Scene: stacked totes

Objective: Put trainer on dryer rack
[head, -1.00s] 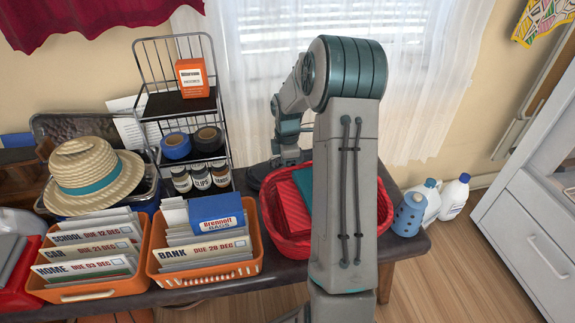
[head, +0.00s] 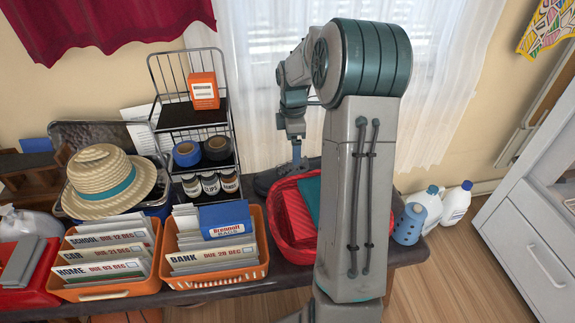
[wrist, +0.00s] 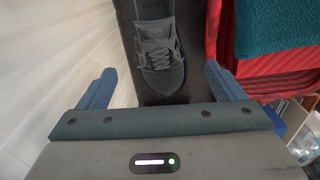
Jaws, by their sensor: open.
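The trainer (wrist: 160,50) is a dark grey lace-up shoe. In the wrist view it lies on a dark surface, toe toward me, with its heel end cut off at the top edge. In the head view it is a dark shape (head: 266,182) at the table's back edge, left of the red basket, partly hidden. My gripper (wrist: 160,84) is open and empty, its blue fingers spread wide either side of the toe, apart from the shoe. In the head view my gripper (head: 297,152) hangs above the shoe. I cannot make out a dryer rack.
The red basket (head: 272,225) holds red and teal items close beside the shoe. A wire shelf (head: 158,88) with tape rolls and jars stands to the left. Orange file trays (head: 215,280) and a straw hat (head: 100,172) fill the table's left. Bottles (head: 455,203) stand at right.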

